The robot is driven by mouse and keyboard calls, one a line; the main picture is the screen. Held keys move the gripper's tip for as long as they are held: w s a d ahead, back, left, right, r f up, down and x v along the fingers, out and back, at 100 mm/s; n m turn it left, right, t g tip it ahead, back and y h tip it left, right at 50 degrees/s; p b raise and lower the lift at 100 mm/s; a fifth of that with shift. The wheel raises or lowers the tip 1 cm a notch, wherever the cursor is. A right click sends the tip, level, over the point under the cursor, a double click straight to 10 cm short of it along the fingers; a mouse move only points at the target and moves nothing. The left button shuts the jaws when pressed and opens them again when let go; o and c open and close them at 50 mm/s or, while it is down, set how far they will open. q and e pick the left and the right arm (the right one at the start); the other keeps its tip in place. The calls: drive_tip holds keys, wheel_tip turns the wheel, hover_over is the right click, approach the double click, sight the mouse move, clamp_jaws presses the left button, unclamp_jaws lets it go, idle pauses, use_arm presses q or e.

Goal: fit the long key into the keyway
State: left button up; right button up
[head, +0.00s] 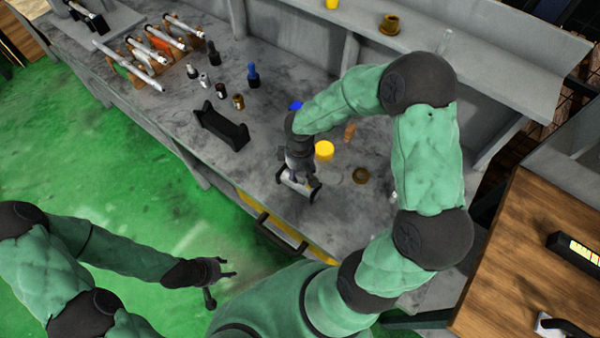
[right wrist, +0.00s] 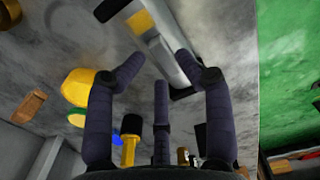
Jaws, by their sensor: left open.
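My right gripper (head: 298,180) is low over the front of the grey bench, at a silvery bar-like piece with dark ends (head: 293,184). In the right wrist view its fingers (right wrist: 160,70) are spread apart, and the silvery piece (right wrist: 168,52), with a yellow patch, lies just beyond the tips. I cannot tell whether they touch. My left gripper (head: 216,272) is open and empty over the green floor, away from the bench. I cannot make out the long key or a keyway for certain.
A black cradle (head: 221,127) stands on the bench, left of my right gripper. Several small tools and a rack of white rods (head: 150,62) are further back. A wooden table (head: 525,262) stands at right.

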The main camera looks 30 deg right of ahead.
use_arm(q)
wheel_tip(320, 180, up, 2)
drive_tip(key=shift+r+p, duration=0.25)
drive_tip(key=shift+p, duration=0.75)
use_arm(e)
wheel_tip(320, 180, up, 10)
drive_tip(key=shift+w+d+r, duration=0.15)
drive_tip(key=shift+w, duration=0.05)
